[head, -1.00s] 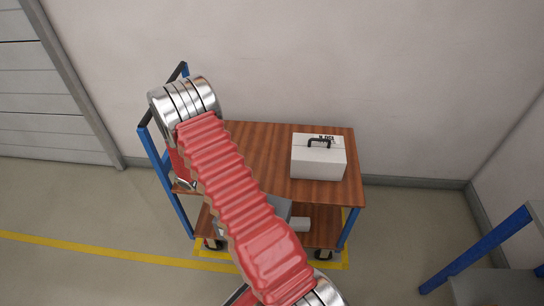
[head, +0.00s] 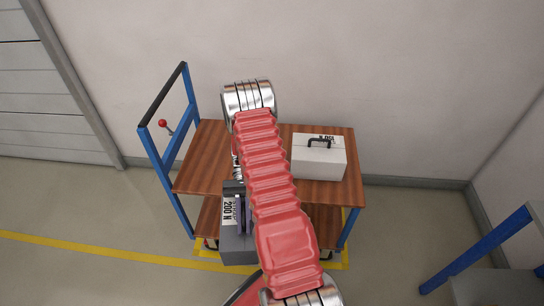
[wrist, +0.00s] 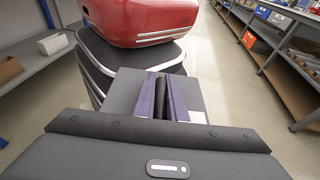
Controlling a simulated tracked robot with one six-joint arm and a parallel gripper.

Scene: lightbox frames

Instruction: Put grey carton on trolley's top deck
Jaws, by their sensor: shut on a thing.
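The grey carton (head: 238,250) has a white label reading 200 N. In the head view it shows in front of the trolley's near edge, left of centre, partly hidden by my arm. My gripper (wrist: 165,100) is shut on the black handle on the carton's top; the grey carton also shows in the wrist view (wrist: 130,95). The trolley's brown wooden top deck (head: 205,165) is behind the carton. I cannot tell the carton's exact height relative to the deck.
A white case (head: 318,162) with a black handle stands on the right part of the top deck. The deck's left part looks bare. A blue push frame (head: 150,160) rises at the left end. A wall is behind; a blue-framed unit (head: 480,250) is at lower right.

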